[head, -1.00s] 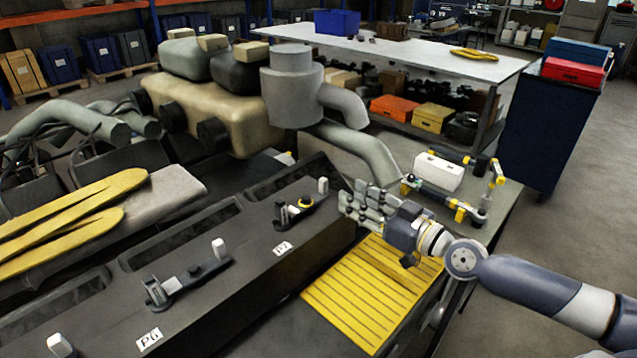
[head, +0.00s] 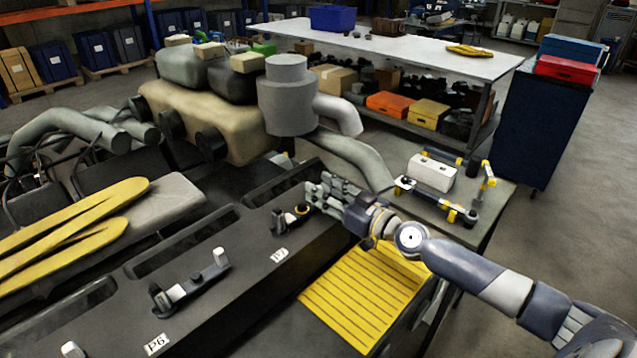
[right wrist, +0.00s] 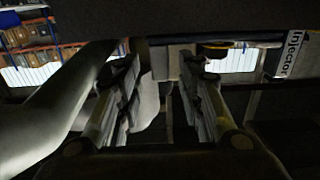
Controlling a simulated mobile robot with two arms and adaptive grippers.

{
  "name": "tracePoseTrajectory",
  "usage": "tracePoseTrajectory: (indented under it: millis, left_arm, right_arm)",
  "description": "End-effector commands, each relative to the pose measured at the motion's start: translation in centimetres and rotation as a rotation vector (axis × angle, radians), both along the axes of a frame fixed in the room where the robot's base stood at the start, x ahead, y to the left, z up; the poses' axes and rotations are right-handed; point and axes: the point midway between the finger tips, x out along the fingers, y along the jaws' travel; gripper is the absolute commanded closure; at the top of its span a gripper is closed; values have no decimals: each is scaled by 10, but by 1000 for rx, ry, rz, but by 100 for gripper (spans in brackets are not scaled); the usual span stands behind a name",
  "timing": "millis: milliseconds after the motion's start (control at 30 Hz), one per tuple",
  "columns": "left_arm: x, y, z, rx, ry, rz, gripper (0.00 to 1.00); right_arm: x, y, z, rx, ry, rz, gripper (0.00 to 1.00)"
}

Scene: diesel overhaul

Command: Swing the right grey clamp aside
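Contact cannot be told. My left gripper is out of view.
A yellow slatted panel (head: 365,295) lies right of the cover. A small bench (head: 490,195) with a white box (head: 432,172) and a yellow-and-black tool stands behind my right arm. A grey canister with pipes (head: 286,95) rises behind the clamps.

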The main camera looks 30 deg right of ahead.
Motion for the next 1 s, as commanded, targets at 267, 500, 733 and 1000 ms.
tracePoseTrajectory:
  millis: [267,500,733,1000]
  left_arm:
    - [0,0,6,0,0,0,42]
    - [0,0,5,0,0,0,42]
    - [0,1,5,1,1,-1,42]
    - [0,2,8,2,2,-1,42]
  right_arm:
    - [15,6,0,0,0,1,65]
    - [16,7,0,-1,1,2,65]
    - [16,6,0,-1,1,2,100]
    - [16,7,1,-1,1,-2,100]
